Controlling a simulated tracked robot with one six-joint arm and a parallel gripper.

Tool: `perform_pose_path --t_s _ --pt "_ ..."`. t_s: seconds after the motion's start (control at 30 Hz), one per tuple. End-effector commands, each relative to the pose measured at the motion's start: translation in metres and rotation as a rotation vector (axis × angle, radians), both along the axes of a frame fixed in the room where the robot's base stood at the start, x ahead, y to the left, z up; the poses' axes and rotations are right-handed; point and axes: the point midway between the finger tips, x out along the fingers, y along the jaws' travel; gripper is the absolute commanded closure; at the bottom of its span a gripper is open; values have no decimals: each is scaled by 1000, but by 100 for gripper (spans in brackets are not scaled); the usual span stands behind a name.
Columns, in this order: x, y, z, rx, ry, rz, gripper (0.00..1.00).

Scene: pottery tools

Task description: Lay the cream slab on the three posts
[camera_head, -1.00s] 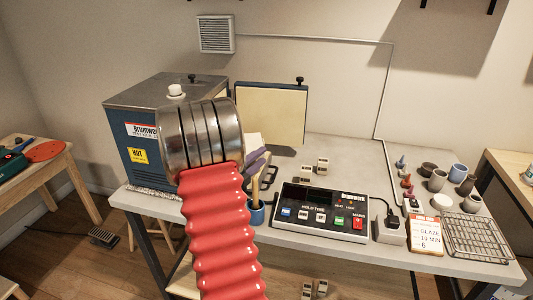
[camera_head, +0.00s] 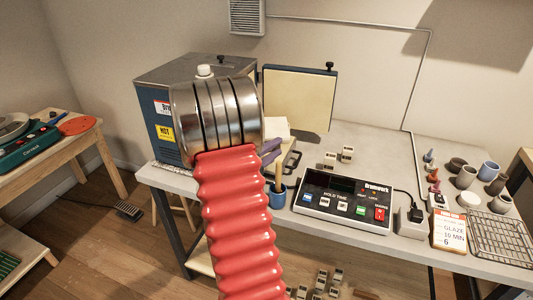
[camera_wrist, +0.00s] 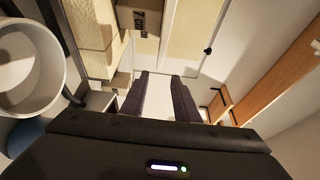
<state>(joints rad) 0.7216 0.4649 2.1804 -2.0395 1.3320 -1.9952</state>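A pale flat piece (camera_head: 276,128), perhaps the cream slab, shows just right of the kiln in the head view, partly behind my arm. I cannot tell what it rests on. Small grey-and-cream blocks (camera_head: 347,154), possibly posts, stand on the bench; I cannot pick out the three posts. My gripper (camera_head: 272,152) is mostly hidden behind my red sleeved arm. In the wrist view, the two dark fingers of my gripper (camera_wrist: 161,76) stand apart, with a pale surface showing between and beyond them and nothing clearly held.
The kiln (camera_head: 157,73) stands at the bench's left, its cream-lined door (camera_head: 297,99) open. A blue cup (camera_head: 277,198) with tools is near the controller (camera_head: 342,202). Several small blocks lie below.

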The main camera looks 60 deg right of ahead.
Motion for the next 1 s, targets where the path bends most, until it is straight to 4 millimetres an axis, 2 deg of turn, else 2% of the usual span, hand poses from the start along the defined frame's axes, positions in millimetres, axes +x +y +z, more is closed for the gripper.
perform_pose_path --t_s 0.3,0.47,0.57,0.73,1.0 --pt "0 1 1 0 -13 -3 72" --pt "-2 15 12 4 -133 -31 72" --pt "-6 33 22 9 -285 -71 72" --pt "-13 74 36 27 -615 -161 72" --pt "-21 146 41 74 -1141 -339 72"
